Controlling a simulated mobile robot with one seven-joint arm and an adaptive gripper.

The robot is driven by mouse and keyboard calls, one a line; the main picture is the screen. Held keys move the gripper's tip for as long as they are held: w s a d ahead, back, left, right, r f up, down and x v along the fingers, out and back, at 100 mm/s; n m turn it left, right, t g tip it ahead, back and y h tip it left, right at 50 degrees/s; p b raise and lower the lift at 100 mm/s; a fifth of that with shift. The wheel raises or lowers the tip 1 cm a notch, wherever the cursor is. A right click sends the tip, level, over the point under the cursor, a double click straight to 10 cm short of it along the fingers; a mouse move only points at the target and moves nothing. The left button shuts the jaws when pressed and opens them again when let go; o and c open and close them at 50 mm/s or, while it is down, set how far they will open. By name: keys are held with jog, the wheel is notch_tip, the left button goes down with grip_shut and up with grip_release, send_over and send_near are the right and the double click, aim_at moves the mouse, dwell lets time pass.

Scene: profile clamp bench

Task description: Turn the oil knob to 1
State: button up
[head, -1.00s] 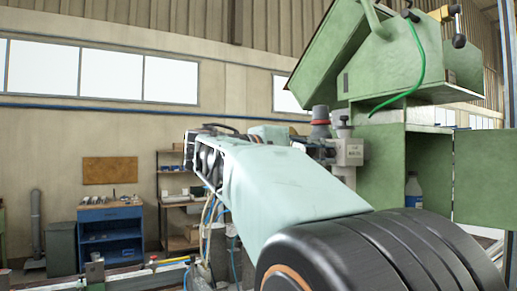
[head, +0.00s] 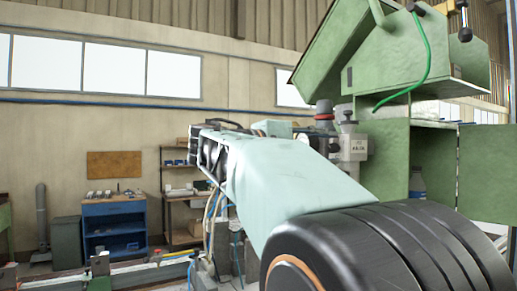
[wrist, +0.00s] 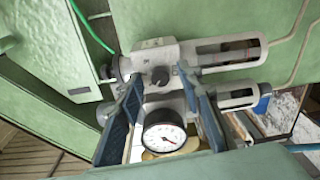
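The grey air/oil unit (head: 352,148) is on the green machine, right of centre in the head view. In the wrist view the same unit (wrist: 150,60) fills the middle, with a small black knob (wrist: 160,76) on its face. I take this for the oil knob; its scale marks are too small to read. My gripper (wrist: 159,82) is open, its blue-padded fingers on either side of the knob. Gaps seem to show between fingertips and knob; contact cannot be told.
A round pressure gauge (wrist: 163,134) sits below the knob, between the fingers. A green hose (wrist: 90,30) runs at upper left. The green cabinet (head: 384,165) stands behind the unit.

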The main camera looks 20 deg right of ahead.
jog(key=shift+a, duration=0.1)
jog(key=s+a, duration=0.1)
jog(key=a, duration=1)
jog(key=shift+s+a+r, duration=0.15)
jog(key=shift+a, duration=0.25)
